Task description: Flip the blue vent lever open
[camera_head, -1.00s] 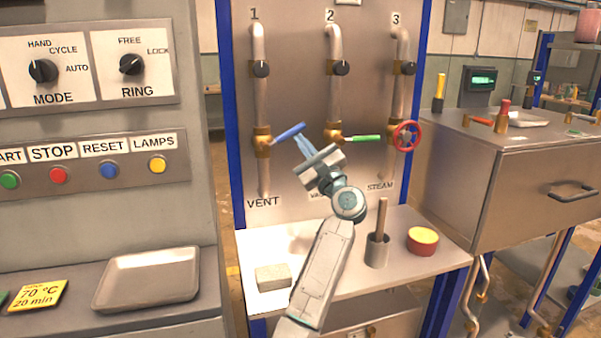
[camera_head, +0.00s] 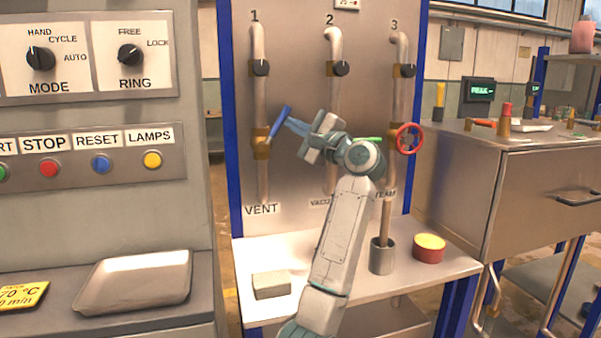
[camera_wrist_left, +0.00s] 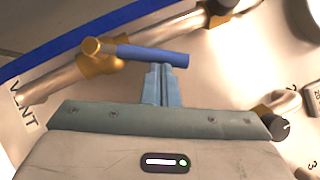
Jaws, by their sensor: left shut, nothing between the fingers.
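The blue vent lever (camera_head: 279,123) sits on the brass valve (camera_head: 261,148) of pipe 1, above the VENT label. In the head view it now points steeply up and slightly right. In the left wrist view the blue lever (camera_wrist_left: 150,55) runs from the brass valve (camera_wrist_left: 100,58) across the front of the fingertips. My left gripper (camera_head: 292,125) is shut with nothing between its fingers. Its fingertips (camera_wrist_left: 158,70) are at the lever's right side, touching it or very close. My right gripper is not in view.
Pipe 2's green lever (camera_head: 368,139) is partly behind my left wrist. The red steam wheel (camera_head: 409,138) is right of it. Below, the shelf (camera_head: 330,255) holds a grey block (camera_head: 271,284), a grey cup (camera_head: 382,256) and a red-yellow round tin (camera_head: 429,248).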

